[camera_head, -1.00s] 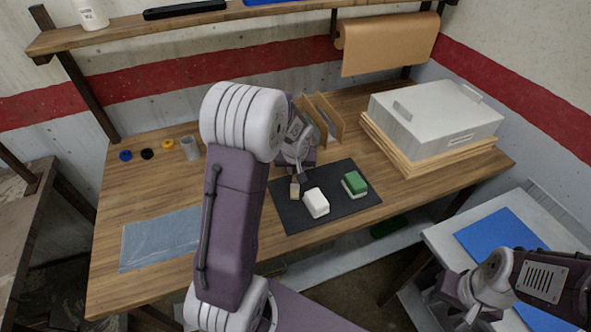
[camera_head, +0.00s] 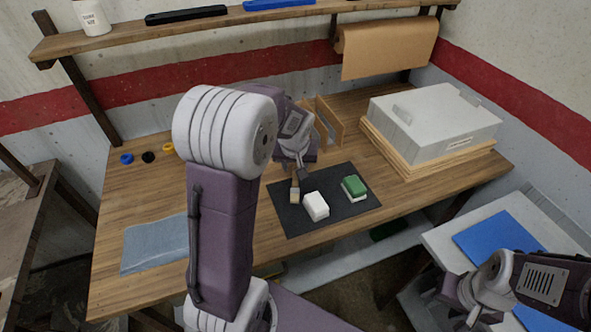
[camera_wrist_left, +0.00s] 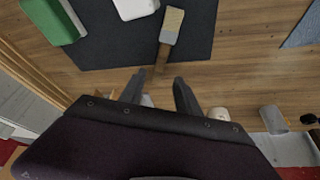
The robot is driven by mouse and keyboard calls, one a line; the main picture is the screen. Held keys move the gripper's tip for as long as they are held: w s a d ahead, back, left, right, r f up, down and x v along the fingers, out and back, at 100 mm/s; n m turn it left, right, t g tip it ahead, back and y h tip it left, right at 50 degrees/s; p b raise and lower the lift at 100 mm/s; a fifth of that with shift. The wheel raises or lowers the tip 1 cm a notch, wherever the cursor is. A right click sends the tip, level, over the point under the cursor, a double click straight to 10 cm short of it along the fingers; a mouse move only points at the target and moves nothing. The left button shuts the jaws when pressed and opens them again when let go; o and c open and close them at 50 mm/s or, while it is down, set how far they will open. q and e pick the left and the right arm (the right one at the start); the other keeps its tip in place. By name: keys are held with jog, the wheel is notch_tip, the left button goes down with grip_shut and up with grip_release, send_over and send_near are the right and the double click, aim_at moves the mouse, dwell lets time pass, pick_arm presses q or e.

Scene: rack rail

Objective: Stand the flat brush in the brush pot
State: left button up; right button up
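The flat brush (camera_head: 294,194) lies on the dark mat (camera_head: 345,209), its pale bristle end on the mat; it also shows in the left wrist view (camera_wrist_left: 171,30), its handle pointing toward my fingers. My left gripper (camera_head: 297,174) is at the handle end. In the left wrist view my left gripper (camera_wrist_left: 158,80) is open, with the handle end appearing between the fingertips; I cannot tell the height gap. A grey cylinder, likely the brush pot (camera_wrist_left: 272,119), shows in the left wrist view; my left arm hides it in the head view. My right gripper (camera_head: 464,306) is at lower right, its fingers unclear.
A white block (camera_head: 316,206) and a green-topped block (camera_head: 354,187) share the mat. A wooden holder (camera_head: 331,121) and a grey box on boards (camera_head: 435,120) stand behind. Coloured caps (camera_head: 148,157) and a bluish sheet (camera_head: 155,243) lie left.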

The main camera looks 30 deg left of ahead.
pick_arm(q)
jog(key=v, duration=0.6)
jog(key=s+d+f+m, duration=0.1)
jog(key=s+d+f, duration=0.1)
jog(key=s+d+f+m+g+h, duration=0.1)
jog(key=s+d+f, duration=0.1)
jog(key=s, duration=0.1)
jog(key=s+d+f+m, duration=0.1)
jog(key=s+d+f, duration=0.1)
jog(key=s, duration=0.1)
jog(key=shift+s+d+f+g+h, duration=0.2)
jog(key=shift+d+f+g+h, duration=0.05)
jog(key=shift+f+g+h, duration=0.1)
jog(key=s+d+f, duration=0.1)
jog(key=s, duration=0.1)
jog(key=s+d+f+m, duration=0.1)
jog(key=s, duration=0.1)
jog(key=s+d+f+m+g, duration=0.1)
jog(key=s, duration=0.2)
jog(key=shift+s+f+h, duration=0.15)
jog(key=shift+f+h, duration=0.05)
jog(key=shift+h, duration=0.05)
